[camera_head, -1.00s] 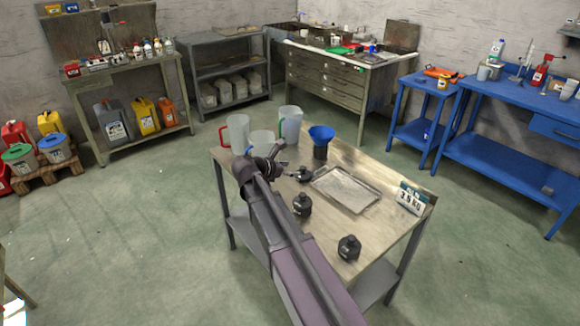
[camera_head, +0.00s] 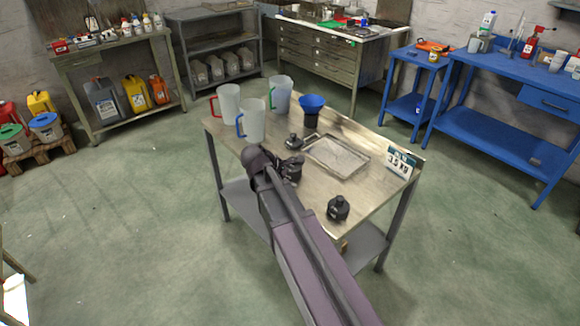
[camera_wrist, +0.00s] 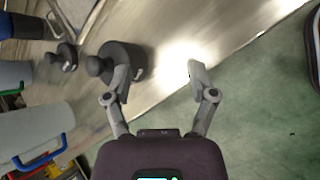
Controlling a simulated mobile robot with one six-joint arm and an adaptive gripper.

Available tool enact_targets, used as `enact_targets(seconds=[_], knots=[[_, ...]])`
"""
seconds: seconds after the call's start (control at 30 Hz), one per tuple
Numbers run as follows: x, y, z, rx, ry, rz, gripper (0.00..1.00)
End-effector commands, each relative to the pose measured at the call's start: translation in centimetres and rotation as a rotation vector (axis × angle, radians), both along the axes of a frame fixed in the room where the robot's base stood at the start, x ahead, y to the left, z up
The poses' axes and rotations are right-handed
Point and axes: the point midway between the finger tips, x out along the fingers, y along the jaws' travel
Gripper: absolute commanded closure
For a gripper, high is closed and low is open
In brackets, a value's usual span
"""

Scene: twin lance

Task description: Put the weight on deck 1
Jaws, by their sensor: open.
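Several-part black knobbed weights stand on the workbench (camera_head: 375,200): one (camera_head: 293,142) beside the metal tray, one (camera_head: 338,208) near the front edge. A third (camera_wrist: 128,60) shows large in the wrist view; in the head view my arm and gripper mostly hide it. My gripper (camera_wrist: 158,78) is open, with its left finger overlapping this weight's right side; I cannot tell if they touch. Another weight (camera_wrist: 62,55) stands further left. No label reading deck 1 is legible.
The shallow metal tray (camera_head: 345,163) is empty. A sign (camera_head: 401,163) seemingly reads 3.5 KG at the bench's right corner. A blue funnel (camera_head: 312,103) and jugs with red (camera_head: 230,103), blue (camera_head: 254,122) and green (camera_head: 281,96) handles stand at the back.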

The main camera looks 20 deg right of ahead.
Motion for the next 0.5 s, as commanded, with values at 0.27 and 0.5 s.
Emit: enact_targets(seconds=[0.27, 0.5], knots=[[-5.5, 1.2, -5.2, 0.285, -0.132, -0.324, 0.27], [-10.8, 3.6, -9.2, 0.556, -0.215, -0.724, 0.27]])
